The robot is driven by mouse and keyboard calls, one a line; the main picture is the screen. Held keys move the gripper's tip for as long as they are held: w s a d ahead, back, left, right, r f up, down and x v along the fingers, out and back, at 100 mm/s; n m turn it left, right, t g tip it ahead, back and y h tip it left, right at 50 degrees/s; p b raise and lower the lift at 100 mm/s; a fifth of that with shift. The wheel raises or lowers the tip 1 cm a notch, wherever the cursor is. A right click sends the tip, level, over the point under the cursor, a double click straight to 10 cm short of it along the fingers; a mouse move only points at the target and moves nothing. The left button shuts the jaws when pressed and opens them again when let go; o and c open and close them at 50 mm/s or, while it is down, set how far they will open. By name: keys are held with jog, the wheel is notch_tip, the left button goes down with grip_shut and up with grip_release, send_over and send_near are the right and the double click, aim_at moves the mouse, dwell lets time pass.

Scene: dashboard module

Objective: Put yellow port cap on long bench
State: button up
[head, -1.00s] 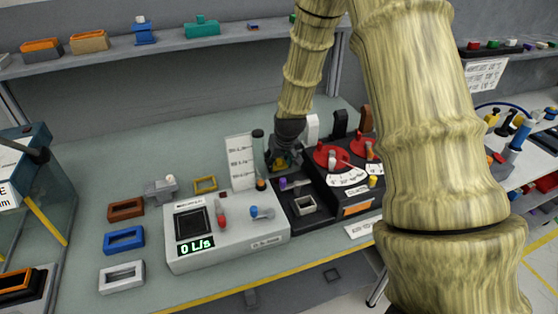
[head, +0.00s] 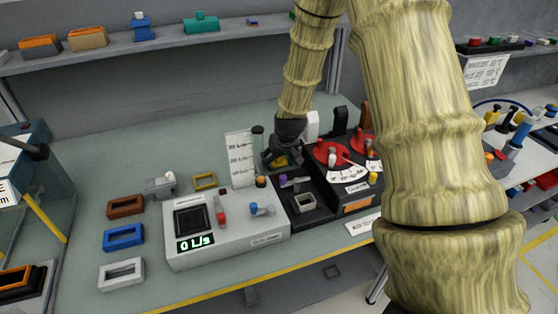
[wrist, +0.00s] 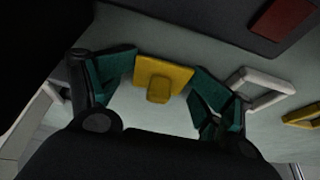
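The yellow port cap (wrist: 163,78) is a square plate with a small knob, seen between the fingertips in the wrist view. In the head view a bit of it (head: 281,160) shows at my gripper (head: 283,163), partly hidden by the fingers. My gripper in the wrist view (wrist: 166,68) has its green-padded fingers apart, one on each side of the cap. Contact with the cap is not clear. The long bench (head: 85,190) is the grey-green surface with a yellow front edge.
A grey meter box (head: 265,240) stands on the bench in front of my gripper. A dark module with red dials (head: 330,153) is to the right. The back left of the bench is clear.

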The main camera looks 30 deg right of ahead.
jog(key=shift+w, duration=0.1)
jog(key=shift+r, duration=0.75)
jog(key=b+v, duration=0.1)
jog(key=v, duration=1.1)
